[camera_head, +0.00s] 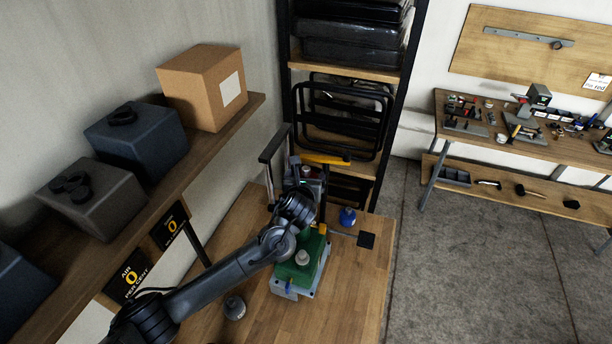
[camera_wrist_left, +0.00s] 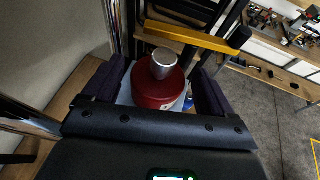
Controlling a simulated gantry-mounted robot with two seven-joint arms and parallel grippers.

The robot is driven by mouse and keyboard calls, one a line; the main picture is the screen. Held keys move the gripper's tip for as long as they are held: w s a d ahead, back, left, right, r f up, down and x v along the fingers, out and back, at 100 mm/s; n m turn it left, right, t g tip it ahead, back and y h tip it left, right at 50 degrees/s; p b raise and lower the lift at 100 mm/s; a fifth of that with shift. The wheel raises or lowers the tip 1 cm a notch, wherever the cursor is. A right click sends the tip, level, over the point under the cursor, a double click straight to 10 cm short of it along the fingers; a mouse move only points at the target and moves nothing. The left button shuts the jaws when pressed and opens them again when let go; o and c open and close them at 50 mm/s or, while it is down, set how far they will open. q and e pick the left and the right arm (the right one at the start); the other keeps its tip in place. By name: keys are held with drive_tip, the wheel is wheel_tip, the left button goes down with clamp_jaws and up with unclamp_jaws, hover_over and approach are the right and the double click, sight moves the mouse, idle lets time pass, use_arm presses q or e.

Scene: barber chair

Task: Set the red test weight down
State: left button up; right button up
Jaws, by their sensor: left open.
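The red test weight (camera_wrist_left: 158,92), a red cylinder with a silver knob, stands upright between the two dark fingers of my left gripper (camera_wrist_left: 156,84) in the left wrist view. The jaws are open, with a finger on either side of it. A pale surface shows around its base; contact below is hidden. In the head view my left gripper (camera_head: 303,182) is beyond the green block, at the far part of the wooden bench, and mostly hides the red weight. My right gripper is not in view.
A blue weight (camera_head: 347,216) and a grey weight (camera_head: 234,307) stand nearby. A yellow bar (camera_wrist_left: 195,37) crosses behind the red weight. Shelving (camera_head: 350,68) rises behind.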

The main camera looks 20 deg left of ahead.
use_arm(q)
drive_tip(key=shift+b+v, duration=0.4)
drive_tip(key=shift+v, duration=2.15)
